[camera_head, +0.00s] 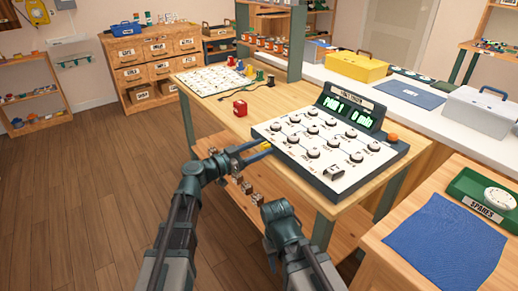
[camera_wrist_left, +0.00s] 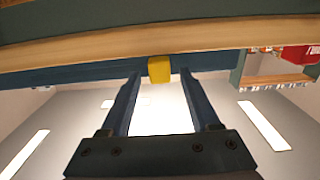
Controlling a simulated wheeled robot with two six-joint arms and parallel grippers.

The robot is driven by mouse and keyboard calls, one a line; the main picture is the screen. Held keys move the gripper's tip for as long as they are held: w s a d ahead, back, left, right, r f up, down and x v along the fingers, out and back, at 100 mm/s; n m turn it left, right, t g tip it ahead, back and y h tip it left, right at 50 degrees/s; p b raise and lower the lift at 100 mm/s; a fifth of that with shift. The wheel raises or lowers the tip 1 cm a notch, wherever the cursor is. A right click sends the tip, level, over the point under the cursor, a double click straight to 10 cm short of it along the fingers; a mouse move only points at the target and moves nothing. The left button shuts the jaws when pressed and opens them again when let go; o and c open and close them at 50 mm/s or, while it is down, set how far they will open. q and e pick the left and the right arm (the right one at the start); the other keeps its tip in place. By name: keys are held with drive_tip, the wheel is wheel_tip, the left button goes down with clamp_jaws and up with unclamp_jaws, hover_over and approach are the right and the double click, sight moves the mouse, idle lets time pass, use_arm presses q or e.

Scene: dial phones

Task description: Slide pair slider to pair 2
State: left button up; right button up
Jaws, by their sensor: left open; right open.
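The dial console (camera_head: 326,146) stands on the wooden table, with several black knobs on its white panel. Its green display (camera_head: 346,111) seems to read pair 1. A yellow slider knob (camera_head: 267,147) sits on the console's left side; it also shows as a yellow block in the left wrist view (camera_wrist_left: 159,69). My left gripper (camera_head: 262,152) is open at that side. In the wrist view its two fingers flank the yellow block, with gaps on both sides. My right gripper (camera_head: 273,208) is lower, in front of the table, away from the console; its fingers are hardly visible.
A blue mat (camera_head: 445,240) and a green spares tray (camera_head: 478,205) lie at the right.

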use_arm(q)
drive_tip(key=shift+c, duration=0.3)
clamp_jaws()
idle(1.1)
